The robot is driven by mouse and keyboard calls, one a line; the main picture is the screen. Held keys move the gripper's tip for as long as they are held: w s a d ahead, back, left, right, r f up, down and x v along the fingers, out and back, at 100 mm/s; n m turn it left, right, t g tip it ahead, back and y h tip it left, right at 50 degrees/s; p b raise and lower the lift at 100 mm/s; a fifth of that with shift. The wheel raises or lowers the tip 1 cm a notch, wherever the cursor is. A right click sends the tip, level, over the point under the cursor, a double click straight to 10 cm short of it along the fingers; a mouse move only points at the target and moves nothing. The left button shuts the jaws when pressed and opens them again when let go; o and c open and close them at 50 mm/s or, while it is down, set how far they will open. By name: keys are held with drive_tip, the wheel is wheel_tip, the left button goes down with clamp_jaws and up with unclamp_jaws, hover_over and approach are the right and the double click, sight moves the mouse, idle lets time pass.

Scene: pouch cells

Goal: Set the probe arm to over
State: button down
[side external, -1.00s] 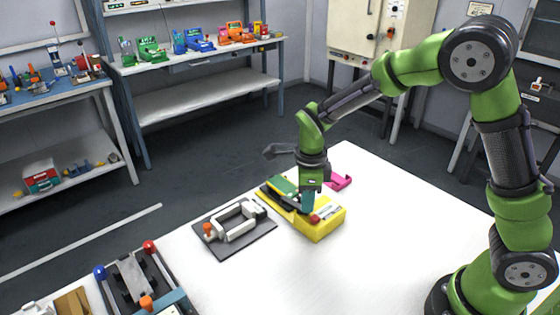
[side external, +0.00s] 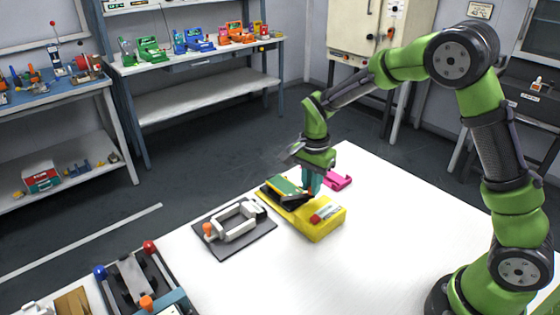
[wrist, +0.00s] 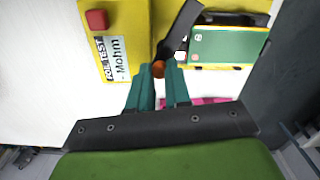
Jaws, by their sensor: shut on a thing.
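The yellow foil tester (side external: 325,228) stands on the white table and fills the top of the wrist view (wrist: 122,12). Its black probe arm (wrist: 183,28) slants across the tester, with a small orange knob (wrist: 158,69) at its near end. My gripper (wrist: 159,80) is shut on that knob, its teal fingers on either side. In the side view my gripper (side external: 311,190) is at the tester's far side, tilted, and hides the knob. A green flat cell (wrist: 230,46) lies on the tester beside the probe arm; it also shows in the side view (side external: 284,185).
A red button (wrist: 97,19) and a "FOIL TEST Mohm" label (wrist: 112,58) are on the tester. A pink bracket (side external: 339,182) lies behind it. A dark plate with a white clamp (side external: 236,222) is at left. The table's front right is clear.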

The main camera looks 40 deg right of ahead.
drive_tip(key=w+n, duration=0.1)
drive_tip(key=n, duration=0.1)
drive_tip(key=shift+w+d+r+n, duration=0.1)
drive_tip(key=shift+w+d+n, duration=0.2)
drive_tip(key=shift+w+n, duration=0.1)
drive_tip(key=w+n, duration=0.1)
drive_tip(key=n, duration=0.1)
drive_tip(key=w+n, duration=0.1)
drive_tip(key=n, duration=0.1)
drive_tip(key=shift+w, duration=0.25)
drive_tip(key=w+n, duration=0.1)
drive_tip(key=n, duration=0.1)
drive_tip(key=w+n, duration=0.1)
drive_tip(key=n, duration=0.1)
drive_tip(key=shift+a, duration=0.3)
drive_tip(key=shift+w+a+n, duration=0.3)
drive_tip(key=shift+w+n, duration=0.1)
drive_tip(key=shift+n, duration=0.45)
drive_tip(key=shift+w+a+n, duration=0.25)
drive_tip(key=shift+w+n, duration=0.1)
drive_tip(key=shift+n, duration=0.5)
drive_tip(key=c, duration=1.1)
unclamp_jaws()
drive_tip(key=shift+o, duration=0.2)
